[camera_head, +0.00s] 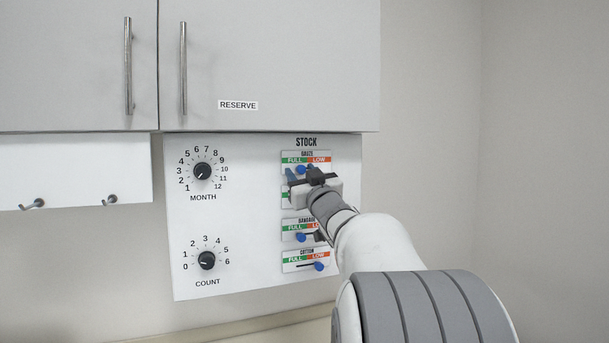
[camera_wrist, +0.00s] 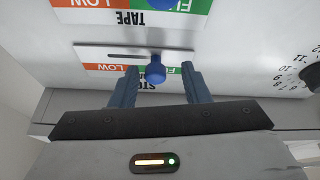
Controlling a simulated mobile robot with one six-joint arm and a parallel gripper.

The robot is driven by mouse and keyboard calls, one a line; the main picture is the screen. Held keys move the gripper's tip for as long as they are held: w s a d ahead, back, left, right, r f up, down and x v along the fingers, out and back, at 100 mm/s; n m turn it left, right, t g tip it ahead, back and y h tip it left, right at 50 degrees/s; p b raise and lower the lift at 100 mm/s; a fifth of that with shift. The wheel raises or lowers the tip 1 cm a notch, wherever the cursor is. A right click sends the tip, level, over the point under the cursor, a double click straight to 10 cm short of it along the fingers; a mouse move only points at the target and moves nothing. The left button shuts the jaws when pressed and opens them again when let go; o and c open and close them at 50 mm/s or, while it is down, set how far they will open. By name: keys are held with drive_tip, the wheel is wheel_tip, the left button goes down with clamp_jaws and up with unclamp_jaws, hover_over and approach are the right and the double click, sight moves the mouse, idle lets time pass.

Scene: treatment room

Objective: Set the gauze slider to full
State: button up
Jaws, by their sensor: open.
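The gauze slider (camera_head: 301,169) is a blue knob on the top plate of the STOCK panel, with a green FULL label on the left and an orange LOW label on the right. Its knob stands on the FULL side. In the upside-down wrist view, the gauze knob (camera_wrist: 155,71) sits with bare slot running toward LOW. My gripper (camera_head: 303,176) is open at this plate. In the wrist view its two fingers (camera_wrist: 160,70) stand on either side of the knob, with gaps visible; the LOW-side finger is nearer.
Below are the bandage slider (camera_head: 300,237) and cotton slider (camera_head: 319,266). The tape slider (camera_wrist: 163,4) is close to the gauze plate and mostly hidden by my gripper in the head view. MONTH dial (camera_head: 202,171) and COUNT dial (camera_head: 207,260) are left. A cabinet (camera_head: 270,60) overhangs the panel.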

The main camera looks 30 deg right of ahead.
drive_tip(key=b+v, duration=0.1)
drive_tip(key=v, duration=0.6)
drive_tip(key=shift+s+b, duration=0.3)
drive_tip(key=shift+b, duration=0.1)
drive_tip(key=s+a+f+m+g, duration=0.15)
drive_tip(key=a+f+g, duration=0.25)
drive_tip(key=f, duration=0.4)
drive_tip(key=s+a+f+m+g+h, duration=0.1)
drive_tip(key=s+a+f+g, duration=0.2)
drive_tip(key=f, duration=0.5)
drive_tip(key=s+a+f+m+g, duration=0.15)
drive_tip(key=a+f+g, duration=0.25)
drive_tip(key=f, duration=0.5)
drive_tip(key=s+a+f+n+g+y, duration=0.1)
drive_tip(key=s+a+f+g, duration=0.3)
drive_tip(key=s+f, duration=0.3)
drive_tip(key=s+a+f+n+g+y, duration=0.2)
drive_tip(key=s+a+f+g, duration=0.2)
drive_tip(key=s+a+f, duration=0.3)
drive_tip(key=s, duration=0.5)
drive_tip(key=shift+g, duration=0.4)
